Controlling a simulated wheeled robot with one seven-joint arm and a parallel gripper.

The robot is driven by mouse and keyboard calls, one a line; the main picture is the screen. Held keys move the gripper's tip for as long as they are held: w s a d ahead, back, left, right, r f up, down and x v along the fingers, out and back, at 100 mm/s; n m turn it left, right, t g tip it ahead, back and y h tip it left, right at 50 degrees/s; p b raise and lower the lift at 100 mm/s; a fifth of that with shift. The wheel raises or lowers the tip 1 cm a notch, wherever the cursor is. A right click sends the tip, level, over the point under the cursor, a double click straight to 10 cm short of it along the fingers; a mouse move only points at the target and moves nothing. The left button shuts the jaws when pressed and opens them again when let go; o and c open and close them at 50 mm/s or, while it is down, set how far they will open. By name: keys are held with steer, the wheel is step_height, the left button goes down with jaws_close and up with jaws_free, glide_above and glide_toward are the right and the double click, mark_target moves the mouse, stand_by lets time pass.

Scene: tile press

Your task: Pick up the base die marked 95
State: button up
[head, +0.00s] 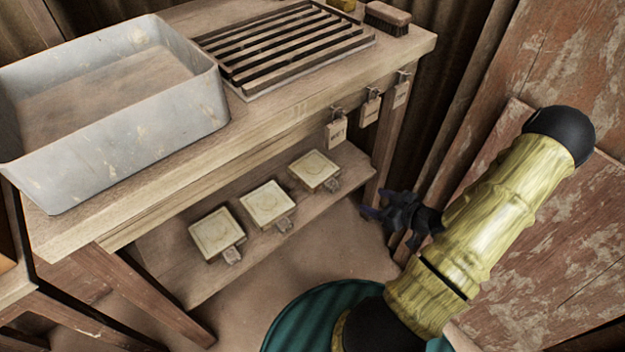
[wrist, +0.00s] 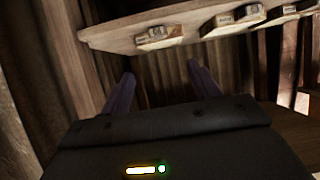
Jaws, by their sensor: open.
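Three square, pale base dies lie in a row on the lower shelf of the bench: a near-left die (head: 217,232), a middle die (head: 267,203) and a far-right die (head: 315,170). Each has a small block-like handle at its front edge. Their markings are too small to read, so I cannot tell which one is 95. In the wrist view die ends show along the shelf at the top, the nearest one (wrist: 158,38) left of centre. My gripper (head: 372,212) is open and empty, right of the shelf and apart from the dies. Its fingers also show in the wrist view (wrist: 161,82).
The lower shelf (head: 205,290) sits under a wooden bench top (head: 75,222), with legs at its ends. A grey metal tray (head: 120,150), slatted rack (head: 285,45) and brush (head: 388,18) rest on top. Several tags (head: 336,133) hang from the bench edge. Wooden panels stand at right.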

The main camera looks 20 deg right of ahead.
steer(key=shift+d+f+t, duration=0.1)
steer(key=shift+f+t, duration=0.3)
steer(key=shift+f, duration=0.3)
steer(key=b, duration=0.7)
glide_toward(333, 184)
steer(key=x, duration=0.3)
steer(key=shift+f, duration=0.25)
steer(key=shift+w, duration=0.3)
steer(key=shift+r, duration=0.1)
